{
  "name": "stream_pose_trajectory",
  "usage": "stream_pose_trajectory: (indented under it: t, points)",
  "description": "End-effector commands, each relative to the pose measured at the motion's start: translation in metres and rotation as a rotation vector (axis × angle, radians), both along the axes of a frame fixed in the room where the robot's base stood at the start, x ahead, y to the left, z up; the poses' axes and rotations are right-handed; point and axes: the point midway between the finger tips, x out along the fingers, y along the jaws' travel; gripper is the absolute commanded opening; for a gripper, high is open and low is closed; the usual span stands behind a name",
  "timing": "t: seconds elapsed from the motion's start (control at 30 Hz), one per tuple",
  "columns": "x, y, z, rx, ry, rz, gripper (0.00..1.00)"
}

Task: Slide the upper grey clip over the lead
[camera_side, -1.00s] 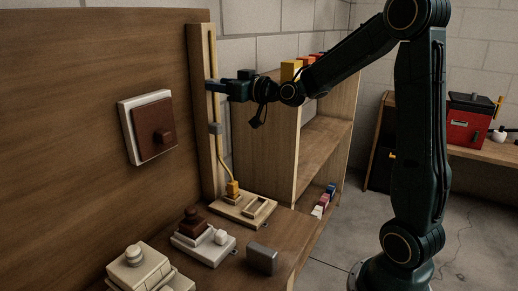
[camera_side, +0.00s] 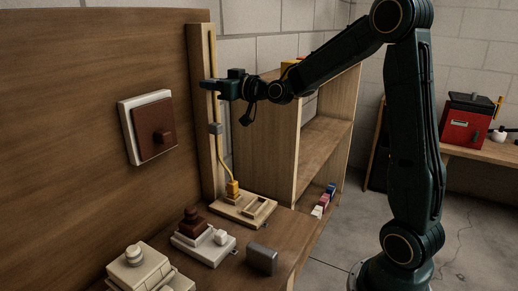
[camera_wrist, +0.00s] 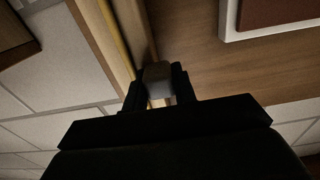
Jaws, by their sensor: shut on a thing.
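The upper grey clip (camera_wrist: 157,80) sits between the fingers of my gripper (camera_wrist: 158,88) in the wrist view. My gripper is shut on it. In the side view my gripper (camera_side: 207,87) is at the upper part of the wooden post and hides most of that clip. The yellow lead (camera_side: 219,155) rises from a yellow plug (camera_side: 232,188) along the post. In the wrist view the lead (camera_wrist: 113,34) runs left of the clip; whether the clip covers any of it is unclear. The lower grey clip (camera_side: 215,128) is on the post below my gripper.
The wooden post (camera_side: 207,55) stands against a wooden board (camera_side: 70,100) with a brown switch (camera_side: 155,132). A shelf unit (camera_side: 265,150) stands close to the right. Small fittings and a grey block (camera_side: 262,259) lie on the bench below.

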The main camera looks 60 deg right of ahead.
Motion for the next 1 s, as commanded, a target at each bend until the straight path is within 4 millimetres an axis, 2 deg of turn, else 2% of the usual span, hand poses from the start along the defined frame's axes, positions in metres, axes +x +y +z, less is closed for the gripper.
stream_pose_trajectory:
  t: [0.17,0.5,0.83,0.87,0.97,1.0]
  points:
    - [0.000,-0.004,0.000,0.001,0.000,-0.001,0.00]
    - [0.000,-0.038,0.000,0.000,0.000,-0.003,0.00]
    - [0.000,-0.042,0.000,-0.003,-0.001,-0.006,0.00]
    - [0.000,-0.042,0.000,-0.004,-0.001,-0.007,0.31]
    - [0.000,-0.042,0.000,-0.003,-0.001,-0.005,0.49]
    - [0.000,-0.041,0.000,-0.002,-0.001,-0.004,0.49]
